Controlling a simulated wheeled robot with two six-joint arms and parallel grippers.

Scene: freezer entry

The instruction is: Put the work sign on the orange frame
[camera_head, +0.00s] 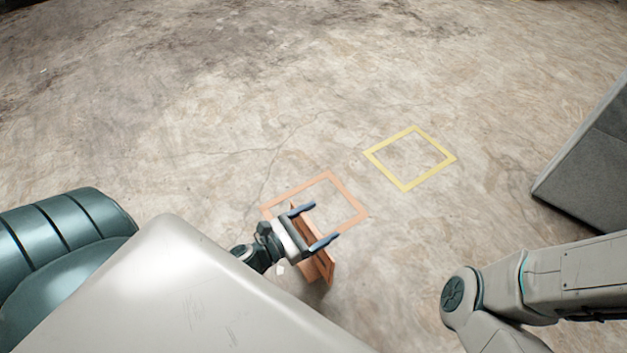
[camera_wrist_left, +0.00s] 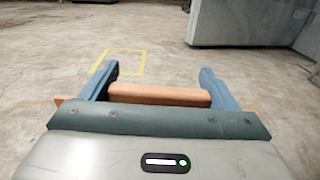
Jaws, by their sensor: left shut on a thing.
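My left gripper (camera_head: 314,225) is shut on the orange work sign (camera_head: 322,263), which hangs below the fingers. In the left wrist view the sign's orange top bar (camera_wrist_left: 160,95) lies between the two blue fingers (camera_wrist_left: 156,84). The orange frame (camera_head: 347,194) is marked flat on the floor. In the head view the gripper and sign overlap its near left part and hide some of it. I cannot tell how high the sign is above the floor. My right arm shows at the lower right, but its gripper is out of view.
A yellow frame (camera_head: 377,166) lies on the floor to the upper right of the orange one; it also shows in the left wrist view (camera_wrist_left: 143,65). A grey block (camera_head: 592,165) stands at the right edge. The concrete floor around the frames is clear.

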